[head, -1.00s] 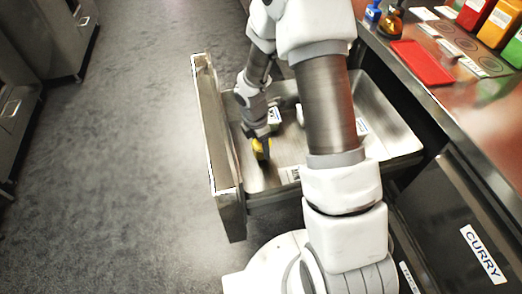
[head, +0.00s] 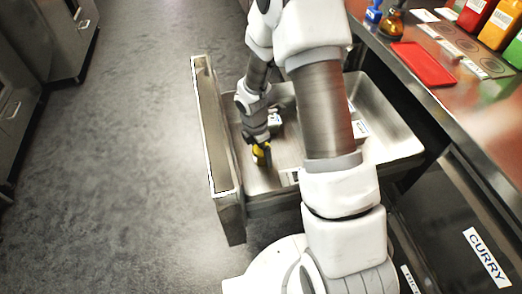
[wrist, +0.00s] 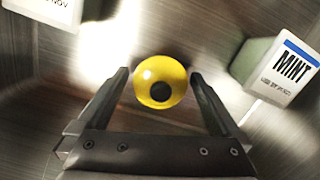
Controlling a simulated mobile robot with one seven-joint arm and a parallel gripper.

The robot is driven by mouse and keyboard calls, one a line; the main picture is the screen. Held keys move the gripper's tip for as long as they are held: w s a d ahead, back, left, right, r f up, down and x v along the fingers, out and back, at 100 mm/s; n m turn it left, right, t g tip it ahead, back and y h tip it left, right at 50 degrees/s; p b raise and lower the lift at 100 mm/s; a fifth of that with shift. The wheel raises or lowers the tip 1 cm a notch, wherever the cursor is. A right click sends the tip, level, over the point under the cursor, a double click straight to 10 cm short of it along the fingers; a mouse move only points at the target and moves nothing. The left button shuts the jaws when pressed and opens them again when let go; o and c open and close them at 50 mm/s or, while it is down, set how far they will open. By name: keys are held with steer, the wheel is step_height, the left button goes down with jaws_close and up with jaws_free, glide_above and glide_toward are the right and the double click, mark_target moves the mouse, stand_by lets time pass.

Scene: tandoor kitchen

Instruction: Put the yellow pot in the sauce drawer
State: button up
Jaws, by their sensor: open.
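The yellow pot (wrist: 158,72) is in the wrist view, seen from above as a round yellow top with a dark round spot. In the head view the yellow pot (head: 262,155) is inside the open metal drawer (head: 232,192), near its front left part. My gripper (wrist: 160,82) is open, with one finger on each side of the pot; dark gaps or contact at the fingertips are hard to judge. In the head view my gripper (head: 262,146) points down into the drawer. The pot's lower part is hidden.
A white container marked MINT (wrist: 277,68) stands right of the pot; another white labelled container (wrist: 42,10) is at upper left. The counter holds a red tray (head: 422,63) and several bottles. A drawer marked CURRY (head: 470,235) is at right. The floor at left is clear.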

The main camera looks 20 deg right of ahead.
step_height(320, 180, up, 12)
steer(key=a+p, duration=0.1)
steer(key=p, duration=0.4)
step_height(320, 180, up, 10)
steer(key=m+t, duration=0.1)
steer(key=m, duration=0.4)
glide_above(257, 151)
steer(key=s+d, duration=0.2)
steer(key=s+r+m+t+y, duration=0.1)
steer(key=s+r+m+t, duration=0.3)
steer(key=s+r+m, duration=1.2)
steer(key=shift+s+a+r, duration=0.3)
steer(key=shift+s+r, duration=0.4)
steer(key=shift+s, duration=0.3)
steer(key=shift+r, duration=0.15)
step_height(257, 151, up, 18)
steer(key=p, duration=1.8)
